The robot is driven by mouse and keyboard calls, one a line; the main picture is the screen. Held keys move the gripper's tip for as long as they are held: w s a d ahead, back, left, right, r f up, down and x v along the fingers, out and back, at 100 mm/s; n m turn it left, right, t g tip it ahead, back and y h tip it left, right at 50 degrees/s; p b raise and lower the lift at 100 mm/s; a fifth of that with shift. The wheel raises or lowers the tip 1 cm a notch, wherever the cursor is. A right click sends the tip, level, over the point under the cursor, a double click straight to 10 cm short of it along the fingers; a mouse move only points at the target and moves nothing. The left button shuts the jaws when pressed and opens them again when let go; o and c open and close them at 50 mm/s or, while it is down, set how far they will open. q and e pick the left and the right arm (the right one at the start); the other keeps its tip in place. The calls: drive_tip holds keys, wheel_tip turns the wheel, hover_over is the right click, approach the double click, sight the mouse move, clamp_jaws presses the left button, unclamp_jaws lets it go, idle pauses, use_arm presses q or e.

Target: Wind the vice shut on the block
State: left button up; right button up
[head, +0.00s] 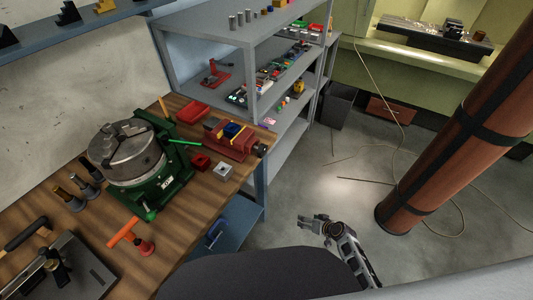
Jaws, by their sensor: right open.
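The red vice (236,149) stands on the wooden bench near its right edge. A blue block (232,130) sits at the vice's jaws; whether the jaws touch it is too small to tell. A dark round part (260,150), perhaps the vice's winding end, is at the vice's right end, by the bench edge. My right gripper (304,221) is open and empty, over the floor to the right of the bench, well apart from the vice and below it in the picture. My left gripper is out of view.
A green rotary table with a grey chuck (126,152) stands left of the vice. A small red box (200,162) and a silver block (223,171) lie before the vice. Grey shelves (215,43) stand behind. A brown column (450,130) is at right.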

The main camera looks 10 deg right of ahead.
drive_tip(key=w+a+r+n+t+y, duration=0.1)
drive_tip(key=w+a+r+n+y, duration=0.15)
drive_tip(key=r, duration=0.65)
drive_tip(key=w+a+r+n+t+y, duration=0.1)
drive_tip(key=w+r+n+y, duration=0.15)
drive_tip(key=r, duration=0.55)
drive_tip(key=w+a+r+n+t+y, duration=0.1)
drive_tip(key=w+a+r+n+y, duration=0.15)
drive_tip(key=r, duration=0.65)
drive_tip(key=n+y, duration=0.3)
drive_tip(key=n, duration=0.3)
approach(265, 151)
drive_tip(key=b+v, duration=0.1)
drive_tip(key=v, duration=0.3)
drive_tip(key=shift+s+r, duration=0.15)
drive_tip(key=shift+s, duration=0.1)
drive_tip(key=shift+w, duration=0.1)
drive_tip(key=p+x, duration=0.3)
drive_tip(key=x, duration=0.8)
drive_tip(key=shift+r, duration=0.2)
drive_tip(key=shift+p+x, duration=0.45)
drive_tip(key=shift+x, duration=0.85)
drive_tip(key=shift+f, duration=0.15)
